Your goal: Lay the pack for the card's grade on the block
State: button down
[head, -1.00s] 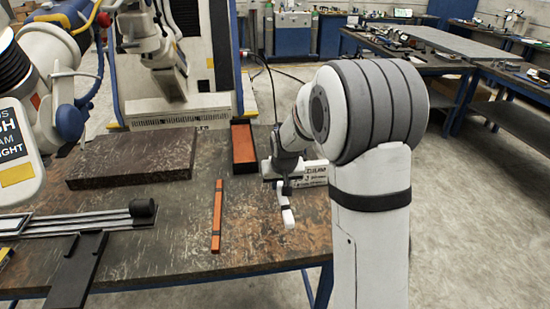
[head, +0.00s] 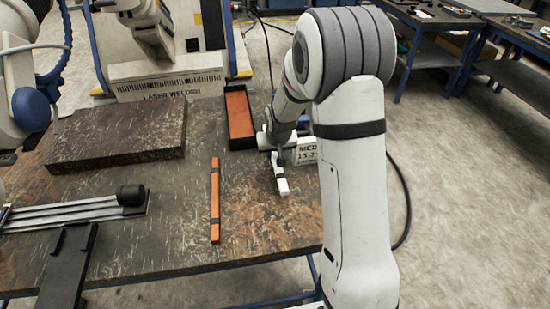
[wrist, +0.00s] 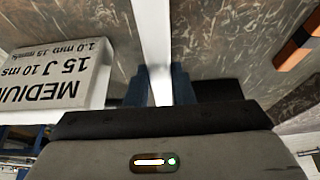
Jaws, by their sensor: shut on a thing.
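My gripper (head: 278,166) is low over the right part of the worktable (head: 170,235). In the wrist view its blue fingers (wrist: 160,85) are shut on a narrow white bar (wrist: 153,30); it also shows as a short white piece (head: 282,187) in the head view. The white card (wrist: 65,75) stands beside the gripper, reading MEDIUM, 15 J, 10 ms upside down in the wrist view; my arm partly hides it in the head view (head: 306,152). A slim orange pack (head: 215,205) with dark bands lies left of the gripper. The thick, dark, mottled block (head: 120,135) lies at back left.
A dark-edged orange box (head: 239,116) lies behind the gripper. Grey rails with a black knob (head: 131,195) and a black bracket (head: 68,270) are at front left. The laser welder (head: 165,78) stands behind the table. The tabletop around the slim pack is clear.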

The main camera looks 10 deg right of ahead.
aim_at(275, 160)
jog(key=shift+f, duration=1.65)
jog(key=shift+f, duration=0.2)
jog(key=c, duration=1.3)
grip_release()
jog(key=shift+r, duration=0.1)
jog(key=shift+o, duration=0.2)
